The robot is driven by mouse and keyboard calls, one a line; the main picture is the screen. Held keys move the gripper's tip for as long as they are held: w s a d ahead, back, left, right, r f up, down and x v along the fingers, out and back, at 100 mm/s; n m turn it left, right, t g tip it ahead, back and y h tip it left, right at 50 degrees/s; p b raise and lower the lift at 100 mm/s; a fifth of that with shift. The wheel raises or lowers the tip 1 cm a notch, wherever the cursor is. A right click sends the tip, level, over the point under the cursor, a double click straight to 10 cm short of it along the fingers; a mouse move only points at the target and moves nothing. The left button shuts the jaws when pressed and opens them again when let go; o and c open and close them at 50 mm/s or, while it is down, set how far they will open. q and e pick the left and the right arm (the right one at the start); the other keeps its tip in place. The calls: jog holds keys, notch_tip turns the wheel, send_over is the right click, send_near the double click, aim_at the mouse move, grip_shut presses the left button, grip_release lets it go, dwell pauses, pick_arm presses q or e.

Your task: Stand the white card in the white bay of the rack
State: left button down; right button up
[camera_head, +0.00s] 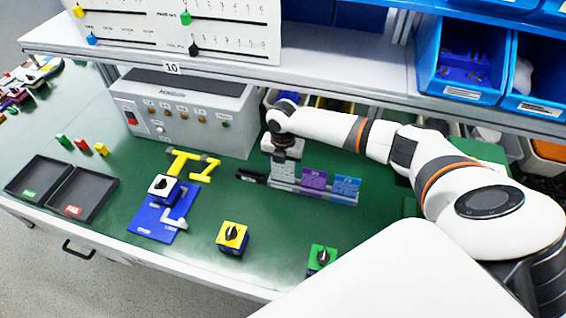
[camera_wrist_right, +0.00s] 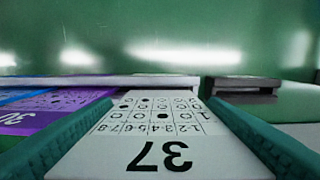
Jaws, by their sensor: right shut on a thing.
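The white card (camera_wrist_right: 160,150), marked 37 with rows of small circles, is between the green fingers of my right gripper (camera_wrist_right: 157,108) in the right wrist view. In the head view, my right gripper (camera_head: 286,152) points down over the left end of the rack (camera_head: 318,195), shut on the white card (camera_head: 284,172). The card looks upright, with its lower edge at the leftmost bay. Whether it touches the bay floor cannot be told. The purple card (camera_head: 314,178) and blue card (camera_head: 346,186) stand in the bays to its right. My left gripper is not in view.
A black block (camera_head: 250,175) lies just left of the rack. A grey control box (camera_head: 188,112) stands behind to the left. Yellow pieces (camera_head: 193,165), a blue plate (camera_head: 155,222), and yellow (camera_head: 232,237) and green (camera_head: 322,258) switches are on the green table.

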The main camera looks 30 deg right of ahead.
jog(key=shift+f+b, duration=0.65)
jog(key=shift+f, duration=0.6)
jog(key=o, duration=1)
jog(key=shift+r, duration=0.1)
notch_tip(320, 180, up, 12)
jog(key=shift+f+b, duration=0.1)
jog(key=shift+b, duration=0.55)
notch_tip(320, 180, up, 9)
jog(key=p, duration=0.9)
jog(key=shift+p, duration=0.35)
